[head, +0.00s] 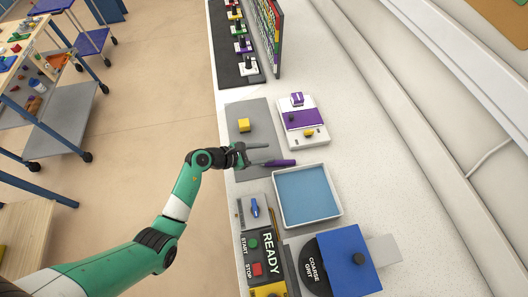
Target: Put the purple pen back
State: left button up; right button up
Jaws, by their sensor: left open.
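The pen does not appear clamped. A white unit with a purple panel (304,119) stands above and right of the pen. My right gripper is out of view.
Below are a small plate with a blue knob (255,207), a READY panel (270,240) and a blue machine (348,262). A black rack (230,45) stands at the top. The worktop right of the tray is clear.

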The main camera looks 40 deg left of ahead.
pick_arm(q)
jog(key=shift+r, duration=0.25)
jog(key=p+v, duration=0.3)
jog(key=v, duration=0.9)
